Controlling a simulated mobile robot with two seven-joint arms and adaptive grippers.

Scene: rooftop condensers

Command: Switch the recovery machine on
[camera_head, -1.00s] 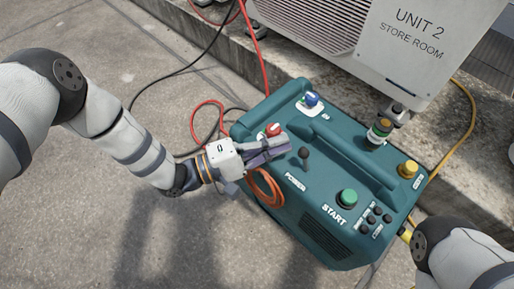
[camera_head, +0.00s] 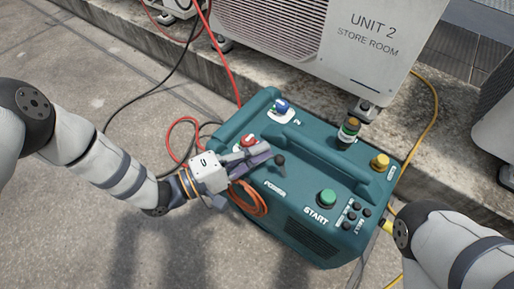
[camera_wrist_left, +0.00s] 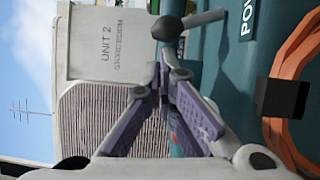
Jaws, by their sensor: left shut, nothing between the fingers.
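The recovery machine (camera_head: 300,215) is a teal box with a handle bar on the ground. Its dark ball-tipped POWER lever (camera_head: 280,161) stands up behind the white POWER label; the lever (camera_wrist_left: 168,29) also shows at the top of the left wrist view. A green START button (camera_head: 326,197) sits to the right. My left gripper (camera_head: 268,153) is shut and empty over the panel, its tips just left of the lever. In the left wrist view its fingertips (camera_wrist_left: 160,68) are close to the lever's ball; I cannot tell whether they touch. My right gripper is out of view.
A red knob (camera_head: 248,141), a blue knob (camera_head: 282,105) and a yellow knob (camera_head: 380,161) stand on the panel. An orange cable coil (camera_head: 250,200) hangs at its left side. The condenser (camera_head: 370,60) is close behind. Hoses lie on the concrete.

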